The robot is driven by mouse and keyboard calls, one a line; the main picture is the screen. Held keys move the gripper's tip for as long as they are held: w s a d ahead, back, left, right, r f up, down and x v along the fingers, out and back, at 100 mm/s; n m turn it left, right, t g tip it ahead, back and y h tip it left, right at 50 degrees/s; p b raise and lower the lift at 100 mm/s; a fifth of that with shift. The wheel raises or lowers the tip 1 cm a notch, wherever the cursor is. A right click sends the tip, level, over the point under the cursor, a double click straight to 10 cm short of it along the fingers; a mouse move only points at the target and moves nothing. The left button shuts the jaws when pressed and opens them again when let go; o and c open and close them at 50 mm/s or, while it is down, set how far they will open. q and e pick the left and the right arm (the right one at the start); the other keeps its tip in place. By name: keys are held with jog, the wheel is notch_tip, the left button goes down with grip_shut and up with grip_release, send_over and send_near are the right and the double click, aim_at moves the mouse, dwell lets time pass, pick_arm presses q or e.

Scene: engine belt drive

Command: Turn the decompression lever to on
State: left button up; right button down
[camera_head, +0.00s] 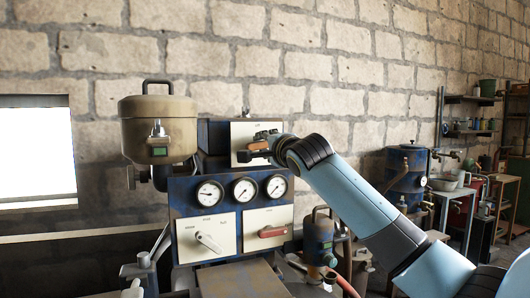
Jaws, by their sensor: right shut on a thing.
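My right gripper (264,143) reaches in from the right, in front of the pale upper plate (242,132) on the blue engine housing. It is shut on a small lever with an orange-brown part (257,147), which I take to be the decompression lever. A dark end of it points left. The gripper hides much of the lever and part of the plate, and the plate's marks are too small to read. My left gripper is not in view.
Below are three round gauges (244,189), a panel with a white lever (208,241) and a panel with a red lever (272,231). A beige tank (158,122) stands left of the upper plate. A blue tank (407,178) and benches are at the right.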

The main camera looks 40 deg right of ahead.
jog(key=shift+f+m+b, duration=0.15)
jog(key=shift+m+b, duration=0.15)
jog(key=shift+m, duration=0.6)
jog(key=c, duration=1.2)
grip_release()
jog(key=shift+s, duration=0.15)
jog(key=v, duration=1.1)
jog(key=shift+s, duration=0.35)
